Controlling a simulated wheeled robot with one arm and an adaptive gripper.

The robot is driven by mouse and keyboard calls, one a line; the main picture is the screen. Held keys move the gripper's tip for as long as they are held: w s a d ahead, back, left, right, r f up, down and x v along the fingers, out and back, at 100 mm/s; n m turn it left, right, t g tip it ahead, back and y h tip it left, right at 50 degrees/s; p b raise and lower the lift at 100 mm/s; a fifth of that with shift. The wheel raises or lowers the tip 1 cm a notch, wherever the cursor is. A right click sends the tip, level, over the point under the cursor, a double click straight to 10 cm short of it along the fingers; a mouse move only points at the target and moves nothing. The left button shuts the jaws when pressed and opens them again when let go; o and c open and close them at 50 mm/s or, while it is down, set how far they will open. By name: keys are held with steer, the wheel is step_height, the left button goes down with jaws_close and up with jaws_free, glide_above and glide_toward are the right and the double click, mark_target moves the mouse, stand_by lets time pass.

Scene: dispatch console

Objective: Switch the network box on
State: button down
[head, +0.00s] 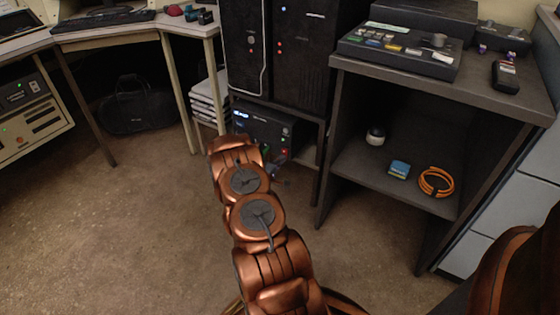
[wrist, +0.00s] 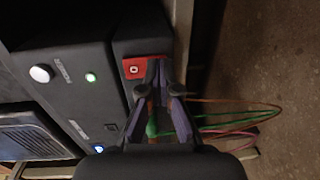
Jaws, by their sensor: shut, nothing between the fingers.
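The network box (head: 262,124) is a dark box on the low shelf under the black towers. In the wrist view its dark front (wrist: 75,75) shows a round white button (wrist: 40,73), a lit green light (wrist: 91,77) and a blue-lit mark (wrist: 99,150). A red switch (wrist: 134,69) with a white "O" mark sits on the box's edge section. My gripper (wrist: 158,70) is shut and empty, its fingertips at the right end of the red switch. They cover part of it, and I cannot tell whether they touch. In the head view my arm partly hides the gripper.
Green, orange and pink cables (wrist: 235,115) loop out beside the box. The black towers (head: 305,55) stand directly above it. A dark desk (head: 440,85) with an open shelf stands at the right. White stacked items (head: 210,98) stand at the left. The floor in front is clear.

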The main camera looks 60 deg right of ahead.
steer(key=a+f+p, duration=0.1)
steer(key=a+p, duration=0.2)
steer(key=a, duration=1)
steer(key=shift+s+a+f+p, duration=0.3)
steer(key=shift+a, duration=0.1)
